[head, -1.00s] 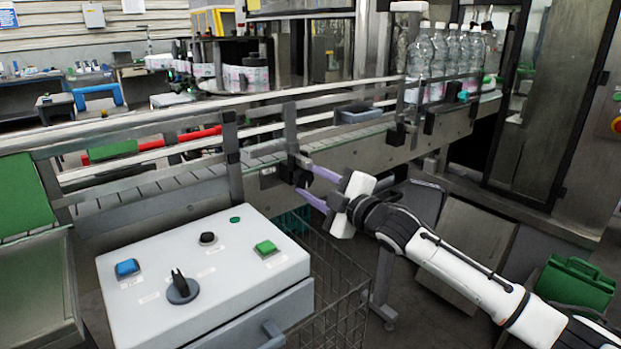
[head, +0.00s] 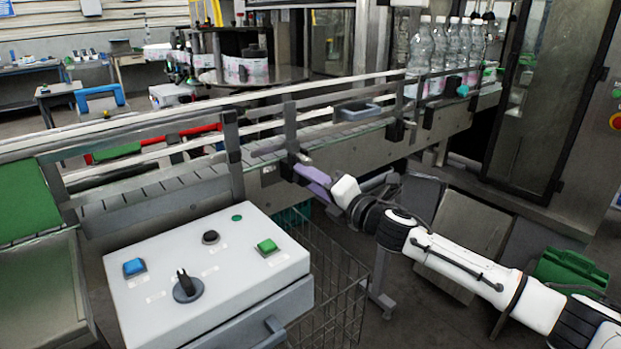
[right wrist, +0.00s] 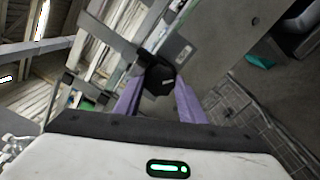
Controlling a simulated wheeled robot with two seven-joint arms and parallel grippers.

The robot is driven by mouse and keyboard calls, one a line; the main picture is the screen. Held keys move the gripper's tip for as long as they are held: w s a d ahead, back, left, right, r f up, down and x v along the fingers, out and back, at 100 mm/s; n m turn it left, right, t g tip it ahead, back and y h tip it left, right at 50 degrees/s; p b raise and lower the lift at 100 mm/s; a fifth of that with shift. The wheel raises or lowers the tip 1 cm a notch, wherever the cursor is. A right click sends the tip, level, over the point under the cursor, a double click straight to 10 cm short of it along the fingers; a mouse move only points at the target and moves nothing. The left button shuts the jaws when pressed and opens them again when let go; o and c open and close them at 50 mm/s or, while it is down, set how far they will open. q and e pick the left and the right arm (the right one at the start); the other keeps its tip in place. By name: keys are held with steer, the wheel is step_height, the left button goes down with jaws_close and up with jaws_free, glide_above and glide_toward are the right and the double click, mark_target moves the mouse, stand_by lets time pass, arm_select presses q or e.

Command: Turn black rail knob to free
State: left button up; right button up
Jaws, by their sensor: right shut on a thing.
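The black rail knob (head: 289,167) sits on the front side of the conveyor, below the guide rails. It also shows in the right wrist view (right wrist: 158,76) as a dark faceted knob with a small light mark on it. My right gripper (head: 301,168) reaches it from the right, and its purple fingers are shut on the knob, one on each side in the right wrist view (right wrist: 158,88). The fingers partly hide the knob in the head view. My left gripper is not in view.
A white control box (head: 210,275) with blue, black and green buttons and a black selector stands at the front left. A wire basket (head: 335,285) is beside it, below my right gripper. Clear bottles (head: 440,50) stand on the conveyor (head: 345,133) at the back right.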

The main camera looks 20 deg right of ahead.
steer(key=shift+n, duration=3.7)
steer(key=o, duration=1)
steer(key=shift+o, duration=0.2)
steer(key=shift+s, duration=0.1)
steer(key=b+v, duration=0.1)
steer(key=v, duration=0.9)
steer(key=shift+b, duration=0.3)
